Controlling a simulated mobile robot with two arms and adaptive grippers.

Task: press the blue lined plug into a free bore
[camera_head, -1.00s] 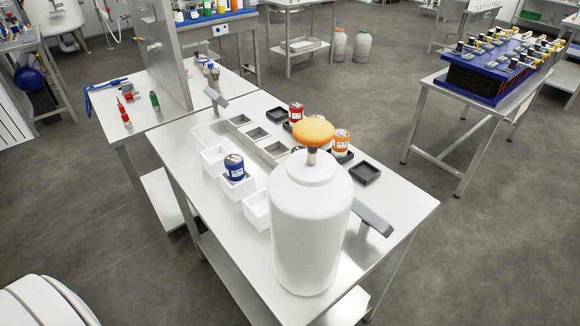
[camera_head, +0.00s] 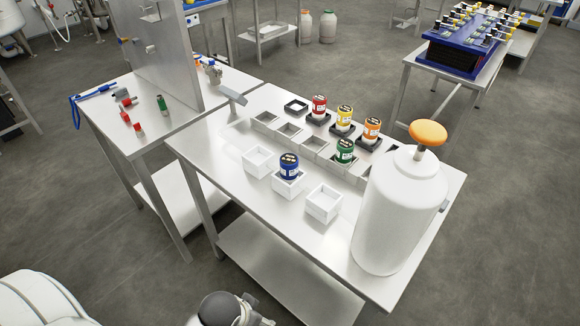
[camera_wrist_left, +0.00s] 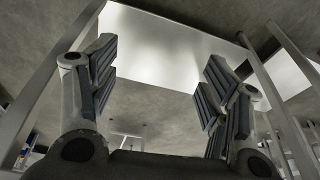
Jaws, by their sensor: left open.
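A blue container with a dark top (camera_head: 288,167), the likeliest match for the blue plug, sits upright in the middle one of three white boxes (camera_head: 322,204) on the steel table. Behind these boxes is a row of square grey sockets (camera_head: 289,133), several of them empty. A green container (camera_head: 345,151) stands upright at the right part of this row. I cannot tell which openings are the bores. My left gripper (camera_wrist_left: 160,70) is open and empty in the left wrist view, with a pale tabletop beyond its fingers. My right gripper is not in view.
A large white tank with an orange knob (camera_head: 429,133) stands at the table's right end. Red (camera_head: 319,107), yellow (camera_head: 344,117) and orange (camera_head: 371,129) containers stand behind the socket row. A steel panel (camera_head: 153,50) rises at the left.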

